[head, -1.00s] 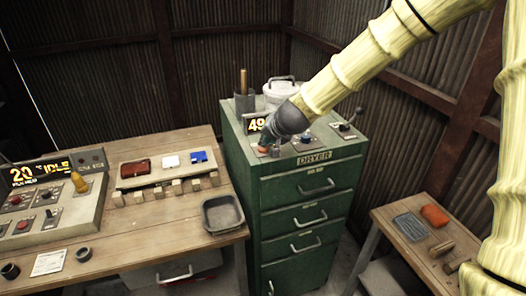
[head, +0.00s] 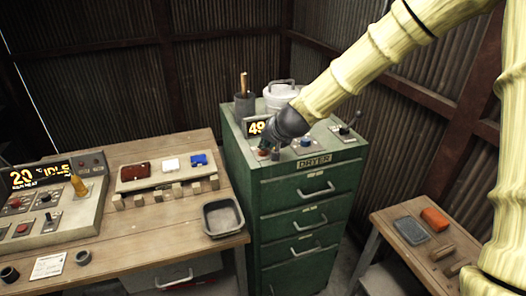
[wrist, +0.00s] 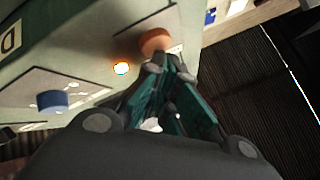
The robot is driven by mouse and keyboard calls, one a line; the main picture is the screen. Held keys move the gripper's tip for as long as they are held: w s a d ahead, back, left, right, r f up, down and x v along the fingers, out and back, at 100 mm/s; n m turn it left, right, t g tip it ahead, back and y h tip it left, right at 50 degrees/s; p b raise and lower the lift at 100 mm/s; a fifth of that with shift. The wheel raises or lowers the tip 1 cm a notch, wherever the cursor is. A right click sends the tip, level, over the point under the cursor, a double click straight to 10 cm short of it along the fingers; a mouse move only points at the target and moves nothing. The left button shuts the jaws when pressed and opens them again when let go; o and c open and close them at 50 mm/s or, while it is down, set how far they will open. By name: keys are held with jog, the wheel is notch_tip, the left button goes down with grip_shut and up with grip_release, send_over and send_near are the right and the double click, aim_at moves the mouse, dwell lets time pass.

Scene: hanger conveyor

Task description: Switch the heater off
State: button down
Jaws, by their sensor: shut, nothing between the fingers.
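The green dryer cabinet (head: 255,190) stands in the middle of the head view, with a "DRYER" label and a lit display (head: 256,127) starting "49", partly covered by my arm. On its top panel are an orange-red knob (head: 262,153), a blue knob (head: 305,142) and a black-tipped lever (head: 351,121). In the wrist view my gripper (wrist: 163,63) is shut and empty, its tips right at the orange knob (wrist: 155,40). I cannot tell whether they touch it. A small lamp (wrist: 121,68) glows orange between it and the blue knob (wrist: 52,101).
On the left bench a control console (head: 50,215) shows "20" and "IDLE". A grey tray (head: 222,216) lies at the bench's right end. A pot (head: 281,97) and a cup (head: 244,104) stand at the dryer's back. A low table (head: 400,245) is at right.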

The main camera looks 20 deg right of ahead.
aim_at(266, 151)
jog(key=shift+f, duration=0.2)
jog(key=shift+f+b, duration=0.3)
jog(key=shift+r, duration=0.15)
dwell(0.4)
jog(key=shift+r+p, duration=0.3)
jog(key=shift+p, duration=0.15)
jog(key=shift+r+p, duration=2.6)
jog(key=shift+r, duration=0.5)
jog(key=shift+f, duration=0.15)
